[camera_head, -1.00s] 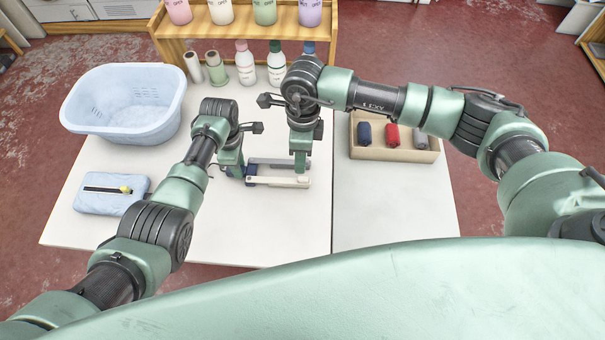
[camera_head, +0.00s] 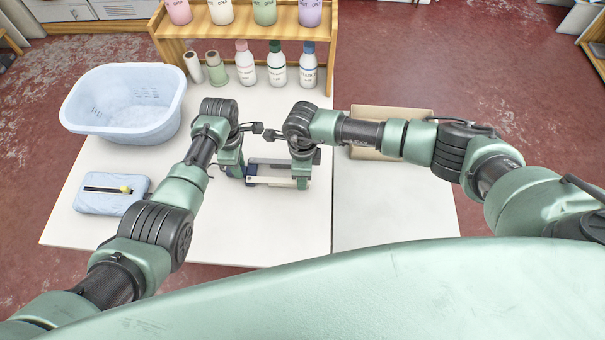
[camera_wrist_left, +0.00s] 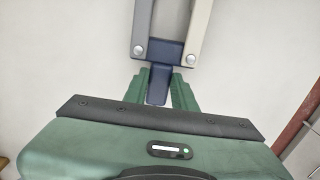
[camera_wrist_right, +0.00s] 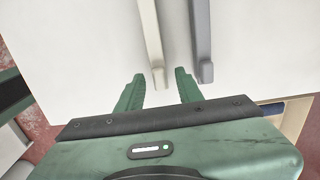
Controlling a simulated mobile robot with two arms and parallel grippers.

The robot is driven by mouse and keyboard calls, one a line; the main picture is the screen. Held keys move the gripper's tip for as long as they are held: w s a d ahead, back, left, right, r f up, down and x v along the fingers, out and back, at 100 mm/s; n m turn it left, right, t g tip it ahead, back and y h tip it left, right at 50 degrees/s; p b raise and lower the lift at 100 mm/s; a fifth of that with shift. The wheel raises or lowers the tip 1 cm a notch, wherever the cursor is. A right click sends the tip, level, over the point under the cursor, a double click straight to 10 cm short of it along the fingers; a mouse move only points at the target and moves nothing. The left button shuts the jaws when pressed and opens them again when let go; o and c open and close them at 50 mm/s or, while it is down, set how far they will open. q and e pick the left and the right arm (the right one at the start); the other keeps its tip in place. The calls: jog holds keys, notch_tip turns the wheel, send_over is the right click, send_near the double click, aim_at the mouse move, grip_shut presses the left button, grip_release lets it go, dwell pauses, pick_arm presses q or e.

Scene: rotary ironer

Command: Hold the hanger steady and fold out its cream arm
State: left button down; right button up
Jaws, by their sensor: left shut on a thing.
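The hanger lies on the white table in the head view. It has a navy hub (camera_wrist_left: 157,70), a cream arm (camera_head: 272,182) and a grey arm (camera_head: 272,162), lying side by side, roughly parallel. My left gripper (camera_head: 244,176) is shut on the hub's navy tab, seen between its fingers in the left wrist view (camera_wrist_left: 158,85). My right gripper (camera_head: 301,184) is at the arms' free ends. In the right wrist view its fingers (camera_wrist_right: 158,78) are apart, with the cream arm's end (camera_wrist_right: 158,78) between them and the grey arm's end (camera_wrist_right: 205,72) just outside the right finger.
A blue basket (camera_head: 125,128) and a light-blue folded cloth (camera_head: 97,193) are at left. A wooden shelf (camera_head: 245,37) with bottles stands behind. A beige tray (camera_head: 365,154) lies at right, partly under my right arm. The table front is clear.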

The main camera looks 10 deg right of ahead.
grip_shut()
dwell(1.4)
